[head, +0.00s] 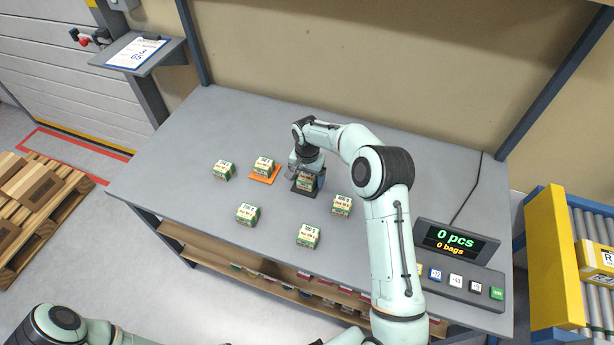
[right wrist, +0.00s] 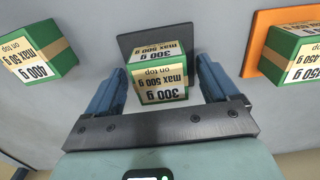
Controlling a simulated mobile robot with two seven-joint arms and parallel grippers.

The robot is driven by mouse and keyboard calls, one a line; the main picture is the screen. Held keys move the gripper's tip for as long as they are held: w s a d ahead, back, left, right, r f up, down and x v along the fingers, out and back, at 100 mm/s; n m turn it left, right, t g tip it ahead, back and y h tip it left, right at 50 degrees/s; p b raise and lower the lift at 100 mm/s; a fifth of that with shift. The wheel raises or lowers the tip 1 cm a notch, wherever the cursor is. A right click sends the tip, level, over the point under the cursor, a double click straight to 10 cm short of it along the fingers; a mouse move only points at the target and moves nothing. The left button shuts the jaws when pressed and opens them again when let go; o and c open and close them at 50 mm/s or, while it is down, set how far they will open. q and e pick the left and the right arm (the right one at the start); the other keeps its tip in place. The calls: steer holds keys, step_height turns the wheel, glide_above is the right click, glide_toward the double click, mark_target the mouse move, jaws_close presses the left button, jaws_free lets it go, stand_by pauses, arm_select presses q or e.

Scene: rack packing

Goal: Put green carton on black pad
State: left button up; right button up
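A green carton (head: 305,183) with a tan band and a white "300 g, max 500 g" label sits on the black pad (head: 304,193) near the middle of the table. In the right wrist view the carton (right wrist: 161,80) stands upright, with the black pad (right wrist: 127,42) showing behind and beside it. My right gripper (right wrist: 155,90) is open, with its blue fingers on either side of the carton and a visible gap on each side. In the head view the right hand partly hides the carton. My left gripper is out of view; only part of the left arm shows.
Another green carton (head: 265,164) sits on an orange pad (head: 264,176) to the left. More green cartons stand at the left (head: 223,170), front left (head: 247,214), front (head: 308,236) and right (head: 341,205). A display (head: 456,241) reads "0 pcs, 0 bags". The table's back left is clear.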

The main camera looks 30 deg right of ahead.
mark_target(307, 177)
step_height(307, 177, up, 12)
steer(key=shift+r+p, duration=0.2)
steer(key=shift+p, duration=0.2)
steer(key=shift+f, duration=0.1)
stand_by(0.5)
